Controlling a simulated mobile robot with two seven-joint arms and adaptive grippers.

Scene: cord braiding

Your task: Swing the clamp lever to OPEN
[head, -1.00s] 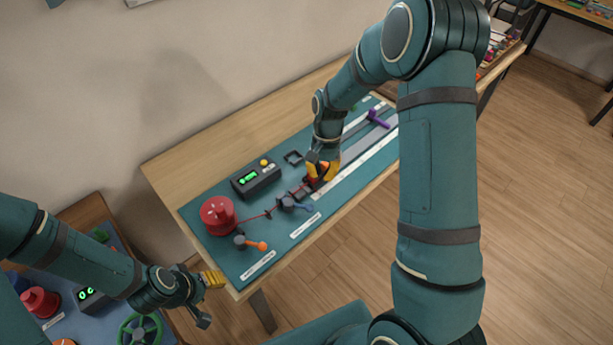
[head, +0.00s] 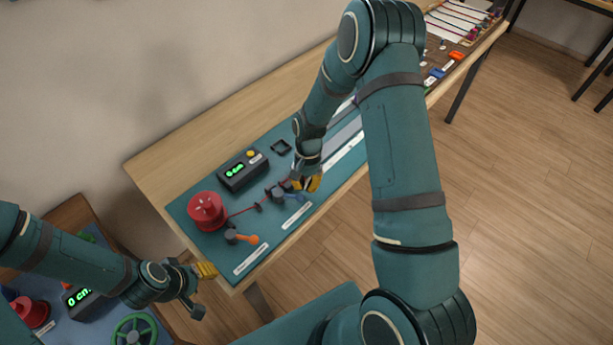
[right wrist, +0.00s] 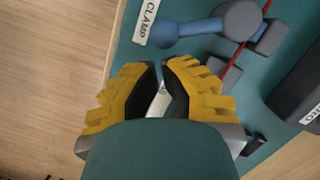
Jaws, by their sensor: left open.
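The clamp lever (head: 297,197) is a blue bar with a rounded end, on a dark grey pivot (head: 278,193) beside the red cord (head: 245,211). My left gripper (head: 203,287) is open and empty, off the table's left front corner.
A red spool (head: 206,210) and a black box with a green display (head: 242,170) stand on the teal mat (head: 190,240). An orange lever (head: 246,239) is near the front left. A second bench at lower left holds a green handwheel (head: 137,330).

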